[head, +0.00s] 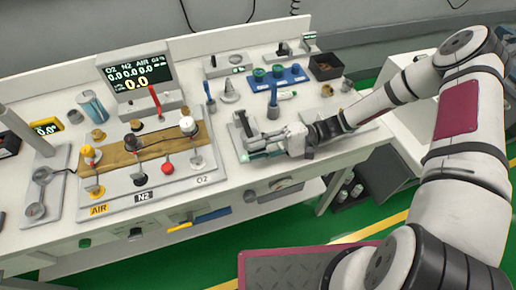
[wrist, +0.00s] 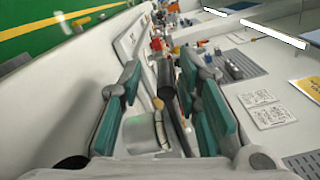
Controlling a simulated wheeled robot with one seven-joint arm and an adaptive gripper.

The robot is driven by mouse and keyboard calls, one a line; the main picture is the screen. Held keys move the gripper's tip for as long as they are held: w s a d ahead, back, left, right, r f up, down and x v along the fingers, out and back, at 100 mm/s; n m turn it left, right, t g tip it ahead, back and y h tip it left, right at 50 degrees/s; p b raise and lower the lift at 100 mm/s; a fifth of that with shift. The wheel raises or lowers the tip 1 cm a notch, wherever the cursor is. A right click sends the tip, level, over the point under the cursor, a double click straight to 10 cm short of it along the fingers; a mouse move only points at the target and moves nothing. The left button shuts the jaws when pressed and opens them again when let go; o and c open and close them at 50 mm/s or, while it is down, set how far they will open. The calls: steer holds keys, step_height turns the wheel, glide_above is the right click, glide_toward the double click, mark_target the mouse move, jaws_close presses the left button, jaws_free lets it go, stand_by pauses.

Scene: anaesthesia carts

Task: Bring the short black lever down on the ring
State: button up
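A small grey fixture (head: 238,138) with a short dark lever (head: 240,119) stands near the front edge of the bench, right of the gas panel. My gripper (head: 270,146) is low over the bench at this fixture, reaching in from the right. In the wrist view my gripper (wrist: 162,105) is open, its two green-padded fingers wide apart. A black cylindrical part (wrist: 166,78), seemingly the lever, shows between the fingers, with no clear contact. A pale round piece (wrist: 140,135) lies nearer, also between them. I cannot clearly make out the ring; the gripper partly hides this area.
A blue-handled tool (head: 273,104) stands just behind my gripper. A blue tray (head: 290,80) with green-topped pieces is farther back. The gas panel (head: 140,165) with several levers is to the left. The bench's front edge is close below my gripper.

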steer(key=shift+r, duration=0.15)
step_height(320, 180, up, 10)
steer(key=shift+f, duration=0.1)
stand_by(0.5)
steer(key=shift+s, duration=0.1)
jaws_close()
steer(key=w+a+r+n+t+h+b, duration=0.1)
steer(key=w+r+n+t+h, duration=0.1)
steer(key=r+n+h, duration=0.65)
steer(key=w+r+n+t+h+b, duration=0.1)
steer(key=r+n+h, duration=0.4)
steer(key=n+h, duration=0.6)
steer(key=f, duration=0.4)
steer(key=s+f+n+y+p, duration=0.1)
steer(key=f, duration=0.4)
steer(key=s+f+n, duration=0.1)
steer(key=f, duration=0.4)
steer(key=shift+d+f+y, duration=0.1)
steer(key=shift+y, duration=0.25)
